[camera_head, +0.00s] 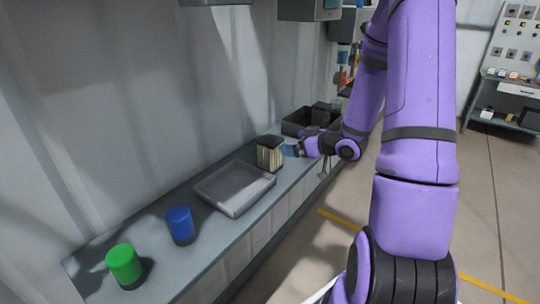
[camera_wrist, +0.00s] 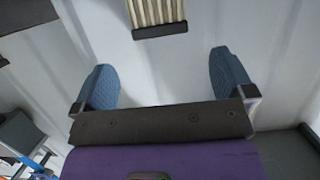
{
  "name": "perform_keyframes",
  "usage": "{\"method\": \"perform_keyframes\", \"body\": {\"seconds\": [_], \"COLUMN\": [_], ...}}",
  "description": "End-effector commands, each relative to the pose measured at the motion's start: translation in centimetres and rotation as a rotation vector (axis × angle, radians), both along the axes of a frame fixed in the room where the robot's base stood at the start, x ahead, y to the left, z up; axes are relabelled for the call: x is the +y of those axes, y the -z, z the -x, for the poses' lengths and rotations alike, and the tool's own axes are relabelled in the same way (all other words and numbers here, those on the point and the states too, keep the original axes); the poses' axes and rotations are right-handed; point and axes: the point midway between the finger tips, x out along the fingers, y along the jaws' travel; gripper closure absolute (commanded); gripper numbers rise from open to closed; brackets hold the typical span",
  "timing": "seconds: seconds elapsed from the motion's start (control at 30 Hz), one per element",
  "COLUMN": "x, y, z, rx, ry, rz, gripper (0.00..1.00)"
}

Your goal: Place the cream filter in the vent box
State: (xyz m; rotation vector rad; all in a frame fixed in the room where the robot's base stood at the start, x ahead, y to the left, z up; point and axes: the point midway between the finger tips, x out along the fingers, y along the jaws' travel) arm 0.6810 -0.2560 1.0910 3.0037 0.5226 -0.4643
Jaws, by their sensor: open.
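The cream filter (camera_head: 270,150), a pleated block with dark end caps, stands upright on the grey ledge. It also shows at the top of the wrist view (camera_wrist: 157,12), cut off by the frame edge. My gripper (camera_head: 291,150) is just right of the filter in the head view. In the wrist view my gripper (camera_wrist: 165,76) has its two blue fingers spread wide, with nothing between them; the filter lies beyond the fingertips. I cannot tell for sure which thing is the vent box; grey boxes hang on the wall, one of them (camera_head: 308,10) cut off at the top.
A shallow grey tray (camera_head: 233,207) sits left of the filter on the ledge (camera_head: 180,258). Blue (camera_head: 180,223) and green (camera_head: 123,263) cylinders stand farther left. A dark bin (camera_head: 293,128) with a dark item is behind my gripper. A panel stand (camera_head: 508,95) is far right.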

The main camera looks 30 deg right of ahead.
Motion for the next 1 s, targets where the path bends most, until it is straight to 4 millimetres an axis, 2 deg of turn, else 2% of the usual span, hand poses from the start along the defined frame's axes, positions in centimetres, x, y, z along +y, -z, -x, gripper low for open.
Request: {"method": "perform_keyframes", "body": {"seconds": [0.13, 0.37, 0.67, 1.0], "x": [0.5, 1.5, 2.1, 3.4], "y": [0.5, 1.5, 2.0, 3.5], "z": [-1.1, -4.1, -5.6, -9.3], "rx": [-0.007, -0.006, -0.006, -0.006], "ry": [-0.007, -0.006, -0.005, -0.005], "rz": [-0.010, -0.009, -0.008, -0.007], "gripper": [0.00, 0.00, 0.00, 0.00]}}
